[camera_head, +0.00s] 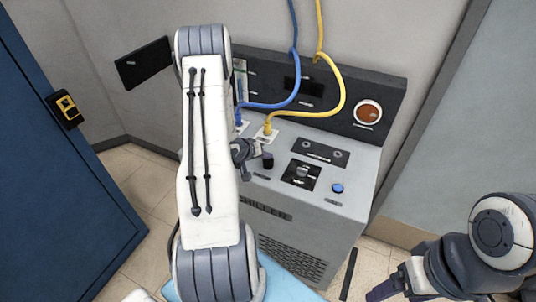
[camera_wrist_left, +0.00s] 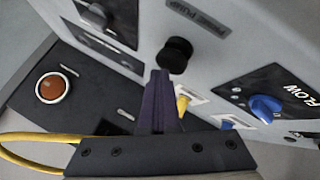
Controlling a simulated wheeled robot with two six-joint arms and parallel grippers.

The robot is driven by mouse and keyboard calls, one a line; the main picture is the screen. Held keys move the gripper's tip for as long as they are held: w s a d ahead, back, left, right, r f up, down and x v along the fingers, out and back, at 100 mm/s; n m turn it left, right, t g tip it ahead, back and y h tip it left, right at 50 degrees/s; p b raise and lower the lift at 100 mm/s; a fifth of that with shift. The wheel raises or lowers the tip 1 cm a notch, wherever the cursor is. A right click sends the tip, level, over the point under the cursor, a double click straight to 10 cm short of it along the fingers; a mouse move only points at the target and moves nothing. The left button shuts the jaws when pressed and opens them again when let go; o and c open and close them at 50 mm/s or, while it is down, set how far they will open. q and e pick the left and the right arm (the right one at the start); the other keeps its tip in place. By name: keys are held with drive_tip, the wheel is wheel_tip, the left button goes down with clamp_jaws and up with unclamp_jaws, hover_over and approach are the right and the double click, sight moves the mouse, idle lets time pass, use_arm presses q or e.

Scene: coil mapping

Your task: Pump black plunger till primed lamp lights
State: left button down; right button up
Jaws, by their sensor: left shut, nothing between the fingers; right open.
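The black plunger (camera_head: 268,161) stands up from the top of the grey chiller cabinet (camera_head: 340,187); it also shows in the left wrist view (camera_wrist_left: 175,54), beside a label that seems to read "PRIME PUMP". My left gripper (camera_head: 262,151) is shut and empty, its fingertips (camera_wrist_left: 158,75) right by the plunger. I cannot tell whether they touch it. A round lamp (camera_head: 368,113) with a dull orange-brown lens and pale rim sits on the dark back panel; it also shows in the left wrist view (camera_wrist_left: 52,88). My right gripper (camera_head: 386,286) is open, low at the right, partly cut off.
A blue hose (camera_head: 273,105) and a yellow hose (camera_head: 341,85) plug in behind the plunger. A black switch plate (camera_head: 302,175) and a blue button (camera_head: 338,188) lie to its right. A blue FLOW knob (camera_wrist_left: 265,106) shows in the left wrist view. A blue door (camera_head: 55,190) stands at left.

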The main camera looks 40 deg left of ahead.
sight(267, 161)
use_arm(q)
drive_tip(key=shift+r+p, duration=1.9)
drive_tip(key=shift+p, duration=0.1)
wheel_tip(267, 161, up, 5)
drive_tip(key=p, duration=0.5)
